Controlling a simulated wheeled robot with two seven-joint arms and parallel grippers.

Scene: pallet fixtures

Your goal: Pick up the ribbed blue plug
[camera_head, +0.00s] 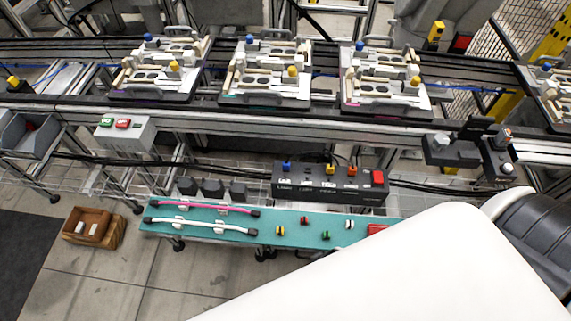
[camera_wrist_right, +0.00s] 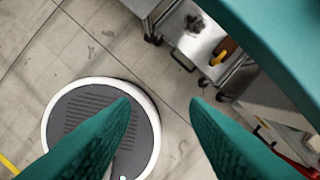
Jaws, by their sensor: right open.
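In the head view a blue plug (camera_head: 286,165) stands in the black box with labelled sockets at the back of the teal bench (camera_head: 190,235). Its ribs are too small to make out. A small white and dark, perhaps bluish, piece (camera_head: 349,224) lies on the bench among other small plugs; I cannot tell if it is ribbed. My right gripper (camera_wrist_right: 160,105) is open and empty in the right wrist view, its green fingers apart above the floor. The bench edge (camera_wrist_right: 275,45) is at that view's upper right. My left gripper is not in view.
Yellow (camera_head: 280,230), red (camera_head: 304,220) and green (camera_head: 325,235) pieces lie on the bench, left of a red part (camera_head: 377,229). A pink cable (camera_head: 205,205) and a white cable (camera_head: 200,226) lie to the left. My white arm covers the lower right.

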